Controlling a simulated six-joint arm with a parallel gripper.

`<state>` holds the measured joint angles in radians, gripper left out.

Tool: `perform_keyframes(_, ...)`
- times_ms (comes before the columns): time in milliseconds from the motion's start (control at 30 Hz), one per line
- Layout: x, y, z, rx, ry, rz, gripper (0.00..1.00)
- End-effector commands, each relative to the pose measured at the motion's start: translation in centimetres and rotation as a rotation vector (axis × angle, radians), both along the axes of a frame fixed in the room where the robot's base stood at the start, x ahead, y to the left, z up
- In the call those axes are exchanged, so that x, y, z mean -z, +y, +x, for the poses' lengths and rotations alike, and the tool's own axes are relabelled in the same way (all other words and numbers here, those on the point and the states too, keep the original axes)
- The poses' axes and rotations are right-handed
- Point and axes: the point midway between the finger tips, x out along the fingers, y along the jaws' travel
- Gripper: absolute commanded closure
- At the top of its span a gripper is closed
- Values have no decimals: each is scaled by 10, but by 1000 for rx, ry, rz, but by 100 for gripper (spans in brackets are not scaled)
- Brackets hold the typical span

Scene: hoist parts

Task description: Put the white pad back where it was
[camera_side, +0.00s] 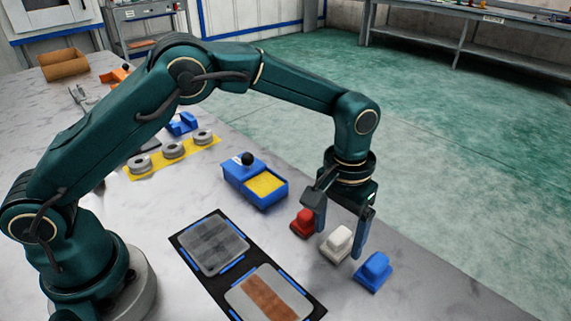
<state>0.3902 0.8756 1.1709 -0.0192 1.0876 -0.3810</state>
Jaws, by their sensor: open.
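The white pad (337,245) is a small block with a raised top, on the pale table between a red pad (302,224) and a blue pad (373,271). The three stand in a slanting row near the table's far edge. My gripper (339,240) points down with its jaws open and empty. One finger shows on each side of the white pad in this view. I cannot tell whether the fingers touch it, or exactly how far down they reach.
Left of the pads, a black mat (255,259) holds a grey plate (212,245) and a plate with a brown stripe (268,294). Behind stand a blue box with yellow filling (265,185) and a yellow strip (143,174) with grey rings.

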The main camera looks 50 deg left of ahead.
Motion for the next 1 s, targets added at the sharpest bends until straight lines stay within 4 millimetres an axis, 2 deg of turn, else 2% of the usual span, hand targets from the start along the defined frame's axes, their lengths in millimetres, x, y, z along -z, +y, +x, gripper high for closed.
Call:
perform_keyframes(200, -51, 0, 2, -1, -9, -4, 16)
perform_keyframes(367, -81, 1, 1, -1, -6, -2, 16)
perform_keyframes(733, -108, 5, -1, -2, -10, -4, 16)
perform_keyframes(867, -127, 20, -6, -6, -46, -15, 16)
perform_keyframes(1000, -154, 46, -22, -8, -116, -30, 16)
